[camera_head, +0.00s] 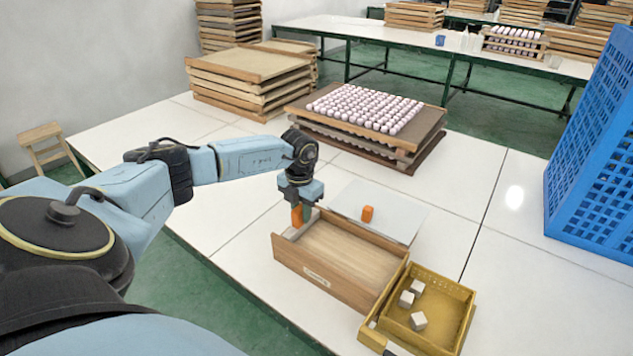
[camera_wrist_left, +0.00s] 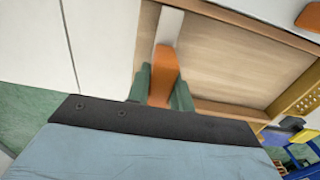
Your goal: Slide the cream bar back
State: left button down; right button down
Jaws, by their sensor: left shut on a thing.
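A wooden tray (camera_head: 340,283) with raised walls lies on the white table, its bare wood floor showing. The cream bar (camera_wrist_left: 169,24) lies inside the tray along its left end, seen in the left wrist view; in the head view only a small pale part (camera_head: 293,233) shows. My left gripper (camera_head: 299,200) points down over the tray's left end. It is shut on an upright orange handle (camera_head: 297,216), which meets the cream bar in the left wrist view (camera_wrist_left: 163,72). I cannot tell whether the bar touches the tray wall. My right gripper is not in view.
A yellow crate (camera_head: 463,310) with several pale cubes stands at the tray's right. Behind the tray, an orange block (camera_head: 367,213) stands on a pale sheet (camera_head: 395,212). Stacked trays (camera_head: 410,160) and a tall blue crate (camera_head: 598,150) stand farther back.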

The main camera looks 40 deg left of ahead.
pick_arm(q)
jog(key=shift+a+r, duration=0.15)
jog(key=shift+a, duration=0.2)
jog(key=c, duration=1.2)
grip_release()
jog(key=shift+a, duration=0.1)
jog(key=shift+c, duration=0.2)
notch_tip(320, 180, up, 13)
jog(key=shift+r, duration=0.15)
